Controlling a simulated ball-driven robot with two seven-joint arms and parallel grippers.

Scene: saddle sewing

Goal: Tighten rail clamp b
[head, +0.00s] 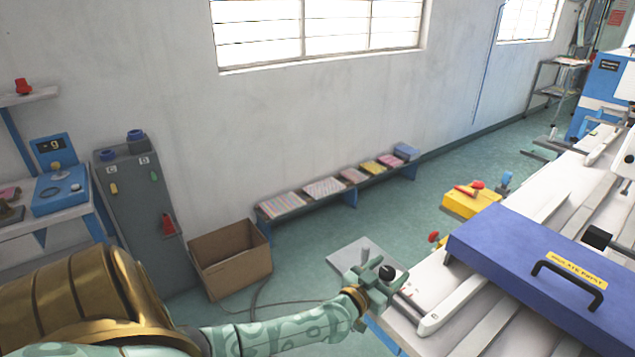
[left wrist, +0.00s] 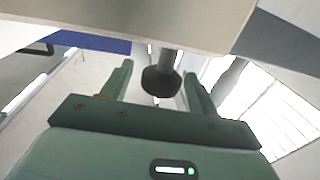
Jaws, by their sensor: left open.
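My left gripper (head: 378,283) is at the near left end of the white machine bed in the head view. It is open. In the left wrist view, the fingers of my left gripper (left wrist: 158,70) stand either side of a dark round knob (left wrist: 160,82) on a grey stem. Gaps show between knob and fingers; I cannot tell if either touches. The dark knob also shows in the head view (head: 387,272), right at the gripper. I see no label marking it as rail clamp b. My right gripper is in neither view.
A blue panel (head: 545,265) with a black handle lies across the bed, right of my left gripper. A yellow box (head: 470,202) stands beyond it. A cardboard box (head: 230,262) is on the floor to the left. A low bench (head: 335,186) runs along the wall.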

